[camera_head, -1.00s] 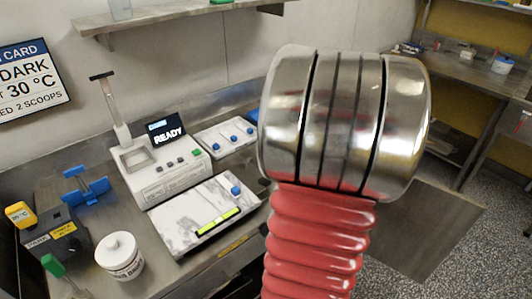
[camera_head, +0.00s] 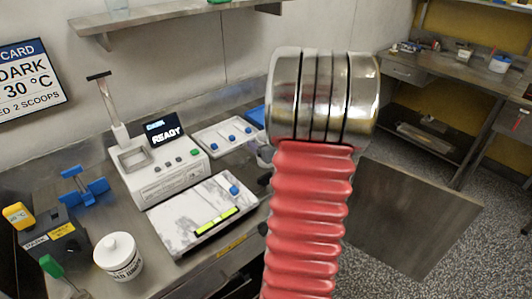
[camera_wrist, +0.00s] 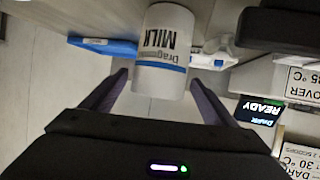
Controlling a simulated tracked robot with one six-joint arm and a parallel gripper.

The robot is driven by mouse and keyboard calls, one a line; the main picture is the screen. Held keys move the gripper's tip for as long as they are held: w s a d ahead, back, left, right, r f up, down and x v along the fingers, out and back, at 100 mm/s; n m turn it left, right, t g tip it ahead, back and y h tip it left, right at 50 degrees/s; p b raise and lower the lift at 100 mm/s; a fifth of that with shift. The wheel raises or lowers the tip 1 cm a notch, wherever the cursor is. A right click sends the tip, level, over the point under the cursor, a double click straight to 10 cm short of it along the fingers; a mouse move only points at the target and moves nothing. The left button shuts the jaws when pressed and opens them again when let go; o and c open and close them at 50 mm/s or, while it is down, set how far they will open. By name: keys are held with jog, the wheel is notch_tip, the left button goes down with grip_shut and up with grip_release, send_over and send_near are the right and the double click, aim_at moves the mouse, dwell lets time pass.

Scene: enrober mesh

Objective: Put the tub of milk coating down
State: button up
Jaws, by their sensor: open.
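The tub of milk coating (camera_wrist: 160,76) is white with a blue band and the word MILK, upside down in the wrist view. My gripper (camera_wrist: 160,88) is open, with one dark finger on each side of the tub's near end. A narrow gap shows between the tub and each finger. Whether the tub's base rests on a surface cannot be told. In the head view my arm covers most of the gripper and tub area.
A machine reading READY (camera_head: 168,176), a marbled slab (camera_head: 203,214) and a tray with blue knobs (camera_head: 222,137) stand on the left bench. Another white tub (camera_head: 118,258) is at its front. A blue flat thing (camera_wrist: 103,46) lies beside the milk tub.

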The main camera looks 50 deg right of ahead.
jog(key=shift+w+d+f, duration=0.1)
jog(key=shift+w, duration=0.05)
jog(key=shift+f+x, duration=0.25)
jog(key=shift+x, duration=2.25)
jog(key=shift+c, duration=0.5)
jog(key=c, duration=1.5)
jog(key=shift+o, duration=0.2)
jog(key=shift+r, duration=5.05)
